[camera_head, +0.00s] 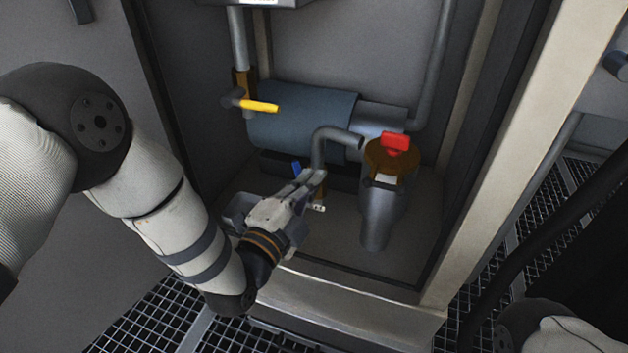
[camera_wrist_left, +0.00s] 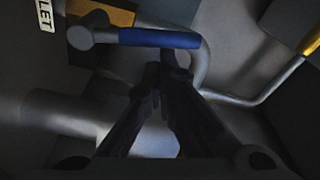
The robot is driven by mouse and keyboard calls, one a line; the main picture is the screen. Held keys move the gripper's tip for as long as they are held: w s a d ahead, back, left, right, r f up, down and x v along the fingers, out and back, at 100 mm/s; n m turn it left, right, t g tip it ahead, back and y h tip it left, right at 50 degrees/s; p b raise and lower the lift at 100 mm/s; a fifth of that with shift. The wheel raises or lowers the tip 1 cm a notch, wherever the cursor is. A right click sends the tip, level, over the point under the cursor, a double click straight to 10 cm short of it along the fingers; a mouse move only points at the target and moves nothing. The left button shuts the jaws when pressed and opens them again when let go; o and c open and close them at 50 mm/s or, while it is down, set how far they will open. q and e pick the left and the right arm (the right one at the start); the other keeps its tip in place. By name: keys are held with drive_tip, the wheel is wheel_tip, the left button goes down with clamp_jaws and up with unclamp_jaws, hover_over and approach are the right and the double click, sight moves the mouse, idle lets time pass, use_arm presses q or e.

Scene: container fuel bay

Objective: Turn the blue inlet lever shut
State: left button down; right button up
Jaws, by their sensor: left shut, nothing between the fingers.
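The blue inlet lever (camera_wrist_left: 160,38) shows in the left wrist view, lying roughly sideways from a grey hub on a brass valve body (camera_wrist_left: 100,13). In the head view only a small blue piece of the lever (camera_head: 296,168) shows; my left gripper hides most of the rest. My left gripper (camera_head: 318,178) reaches into the bay and is shut with nothing between its fingers. In the left wrist view its fingertips (camera_wrist_left: 172,58) appear just below the blue handle; I cannot tell whether they touch it. My right gripper is not in view.
A yellow lever (camera_head: 260,106) is on the upper left pipe. A red handle (camera_head: 395,143) tops a brass-collared grey cylinder (camera_head: 376,215) at right. A blue-grey tank (camera_head: 305,118) lies behind. The bay's pale front sill (camera_head: 345,308) and right post (camera_head: 500,170) bound the opening.

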use_arm(q)
drive_tip(key=w+a+f+n+t+p, duration=0.1)
drive_tip(key=a+n, duration=0.2)
drive_tip(key=n, duration=0.4)
drive_tip(key=w+a+f+n+t+y+p, duration=0.1)
drive_tip(key=a+f+n, duration=0.1)
drive_tip(key=a+n, duration=0.2)
drive_tip(key=n, duration=0.3)
drive_tip(key=shift+w+f+n+y, duration=0.15)
drive_tip(key=shift+f+n+y, duration=0.1)
drive_tip(key=shift+n+y, duration=0.05)
drive_tip(key=shift+a+f, duration=0.1)
drive_tip(key=shift+a, duration=0.05)
idle(0.4)
